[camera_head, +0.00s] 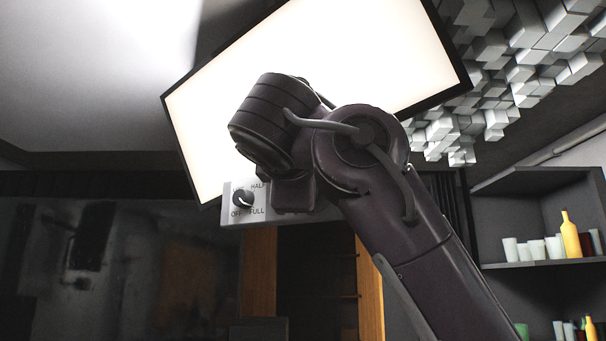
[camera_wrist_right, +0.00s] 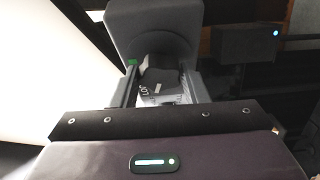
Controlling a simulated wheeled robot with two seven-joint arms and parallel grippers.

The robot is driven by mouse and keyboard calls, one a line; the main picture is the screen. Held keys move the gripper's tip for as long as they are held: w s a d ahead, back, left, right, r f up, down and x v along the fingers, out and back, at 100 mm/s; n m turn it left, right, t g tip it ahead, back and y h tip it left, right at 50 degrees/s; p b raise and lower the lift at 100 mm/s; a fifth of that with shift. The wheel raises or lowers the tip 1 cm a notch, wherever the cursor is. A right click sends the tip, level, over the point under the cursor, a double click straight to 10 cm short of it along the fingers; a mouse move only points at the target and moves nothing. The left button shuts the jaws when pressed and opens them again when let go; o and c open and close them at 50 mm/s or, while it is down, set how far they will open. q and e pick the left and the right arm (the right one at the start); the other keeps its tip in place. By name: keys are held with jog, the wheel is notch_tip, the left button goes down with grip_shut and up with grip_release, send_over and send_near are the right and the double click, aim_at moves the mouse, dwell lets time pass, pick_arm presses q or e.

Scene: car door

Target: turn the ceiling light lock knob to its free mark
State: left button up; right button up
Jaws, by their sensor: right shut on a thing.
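In the right wrist view, my right gripper (camera_wrist_right: 160,90) has its two fingers on either side of a small grey knob (camera_wrist_right: 158,76), shut on it. A short white line and partly hidden lettering that seems to start with "LO" show between the fingers. I cannot read which mark the knob points to. In the head view, my right arm covers the gripper and this knob. The lit ceiling light panel (camera_head: 215,110) is behind the arm. My left gripper is in neither view.
A grey control box (camera_head: 230,215) under the light carries a dark dial (camera_head: 243,198) with OFF, HALF and FULL marks, just left of my wrist. Shelves (camera_head: 535,264) with cups and bottles stand at the right. Grey blocks (camera_head: 500,75) cover part of the ceiling.

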jog(key=shift+n+g+p, duration=0.6)
jog(key=shift+n+p, duration=0.15)
jog(key=shift+n, duration=0.65)
jog(key=o, duration=1)
jog(key=shift+a, duration=0.1)
jog(key=shift+c, duration=0.2)
jog(key=s+a+b, duration=0.1)
jog(key=s+b, duration=0.2)
jog(key=s, duration=0.4)
jog(key=shift+s+r, duration=0.35)
jog(key=shift+r, duration=0.05)
